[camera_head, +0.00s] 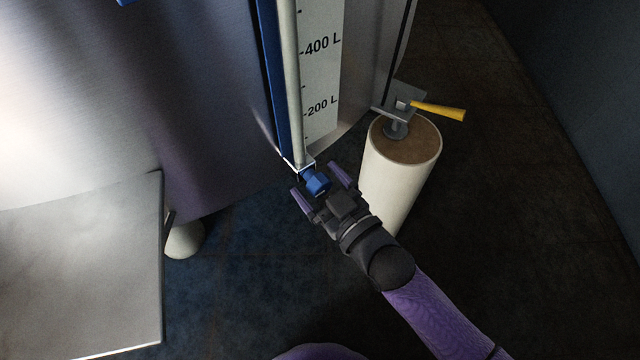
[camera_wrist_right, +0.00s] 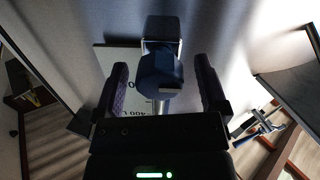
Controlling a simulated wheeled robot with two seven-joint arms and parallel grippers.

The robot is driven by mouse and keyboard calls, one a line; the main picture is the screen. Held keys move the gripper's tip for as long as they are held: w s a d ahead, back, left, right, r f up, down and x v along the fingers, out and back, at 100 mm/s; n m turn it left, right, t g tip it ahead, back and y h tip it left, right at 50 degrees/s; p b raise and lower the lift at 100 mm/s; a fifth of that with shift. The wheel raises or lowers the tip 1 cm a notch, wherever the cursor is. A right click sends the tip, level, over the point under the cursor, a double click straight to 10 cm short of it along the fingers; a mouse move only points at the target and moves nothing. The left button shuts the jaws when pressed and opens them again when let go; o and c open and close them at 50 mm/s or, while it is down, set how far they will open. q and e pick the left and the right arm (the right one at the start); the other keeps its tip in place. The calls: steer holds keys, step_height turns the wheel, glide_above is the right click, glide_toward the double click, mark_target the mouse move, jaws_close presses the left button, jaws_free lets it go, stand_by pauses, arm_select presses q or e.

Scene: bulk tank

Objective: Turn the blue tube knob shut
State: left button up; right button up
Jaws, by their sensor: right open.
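The blue tube knob (camera_head: 317,183) sits at the foot of the clear level tube (camera_head: 287,70), in front of the tank wall. My right gripper (camera_head: 322,181) is open, with one finger on each side of the knob. In the right wrist view the knob (camera_wrist_right: 158,76) shows as a dark blue faceted shape between the two purple fingers of the right gripper (camera_wrist_right: 161,88). Gaps show between the knob and both fingers there, so they look apart from it. My left gripper is in neither view.
A cream cylinder (camera_head: 400,165) with a valve and yellow handle (camera_head: 438,110) stands right of my right gripper. The scale strip (camera_head: 322,75) runs up the tank (camera_head: 205,90) beside the tube. A pale flat panel (camera_head: 85,260) fills the lower left. The floor (camera_head: 250,270) between is clear.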

jaws_close()
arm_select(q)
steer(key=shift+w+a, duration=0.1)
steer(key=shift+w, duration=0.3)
